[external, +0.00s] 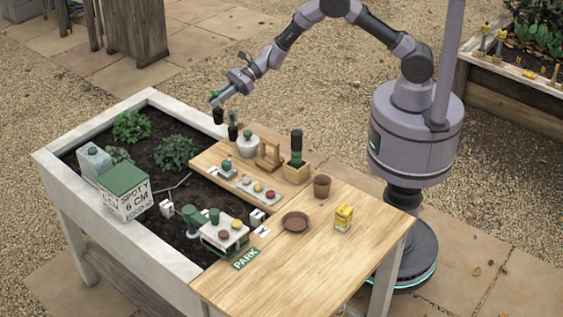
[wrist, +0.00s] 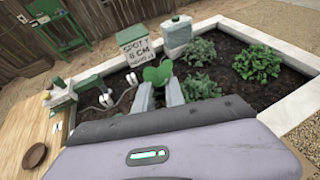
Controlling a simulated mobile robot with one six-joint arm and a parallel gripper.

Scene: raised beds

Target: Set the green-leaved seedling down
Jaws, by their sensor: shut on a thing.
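My gripper (external: 216,97) is shut on the green-leaved seedling (wrist: 157,74). In the wrist view its leaves stick up between my two fingertips (wrist: 160,92). In the external view a small dark plug (external: 218,116) hangs below the fingers, clear of any surface, near the back rim of the raised bed. The bed's dark soil (external: 150,158) lies to the left and below. Another small dark plug or pot with green on top (external: 233,131) stands at the far end of the wooden shelf board.
The shelf board (external: 214,160) holds a jar, a wooden caddy (external: 296,170) and a tray of coloured knobs. Leafy plants (external: 174,151) and a lettered box (external: 125,192) stand in the bed. The tabletop (external: 330,245) bears a brown saucer (external: 295,222), a pot and a yellow packet.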

